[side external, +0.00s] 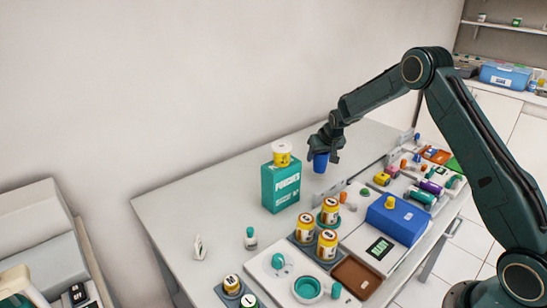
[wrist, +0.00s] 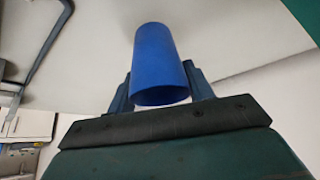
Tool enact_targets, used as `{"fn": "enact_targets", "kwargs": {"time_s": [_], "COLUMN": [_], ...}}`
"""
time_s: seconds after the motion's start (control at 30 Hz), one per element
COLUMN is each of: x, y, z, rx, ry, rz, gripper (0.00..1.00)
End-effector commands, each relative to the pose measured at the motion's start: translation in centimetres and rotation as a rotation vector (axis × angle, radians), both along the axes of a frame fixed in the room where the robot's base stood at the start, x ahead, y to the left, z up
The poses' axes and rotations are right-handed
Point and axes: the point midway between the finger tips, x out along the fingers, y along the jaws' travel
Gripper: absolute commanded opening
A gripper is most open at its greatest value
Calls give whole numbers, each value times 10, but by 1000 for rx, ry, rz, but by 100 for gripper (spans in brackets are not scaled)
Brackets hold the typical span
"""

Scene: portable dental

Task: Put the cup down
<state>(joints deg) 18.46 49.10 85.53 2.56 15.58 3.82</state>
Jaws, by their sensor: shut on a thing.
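A blue cup (side external: 320,163) is held in my gripper (side external: 325,150), just right of the teal box in the side view. In the wrist view the blue cup (wrist: 160,65) fills the space between the two dark fingers of my gripper (wrist: 160,88), one finger on each side. The gripper is shut on the cup. In the side view the cup appears above the white table (side external: 200,205); its exact height over the surface is hard to tell. The fingertips are partly hidden by the cup in the wrist view.
A teal box (side external: 281,187) with a yellow-and-white jar (side external: 281,153) on top stands left of the cup. Several orange jars (side external: 327,243) stand in front, near a blue box (side external: 398,219). Small coloured items crowd the right side. The table's left part is mostly clear.

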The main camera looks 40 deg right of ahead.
Motion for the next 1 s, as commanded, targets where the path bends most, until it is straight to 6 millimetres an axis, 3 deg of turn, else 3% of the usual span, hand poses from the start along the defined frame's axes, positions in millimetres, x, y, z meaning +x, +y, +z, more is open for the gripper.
{"fn": "enact_targets", "kwargs": {"time_s": [0.17,0.5,0.97,1.0], "x": [0,0,0,0], "y": [0,0,0,0], "z": [-6,-40,-45,-46], "rx": [1,1,0,0], "ry": [2,2,0,0], "rz": [0,0,0,0], "gripper": [31,31,31,54]}}
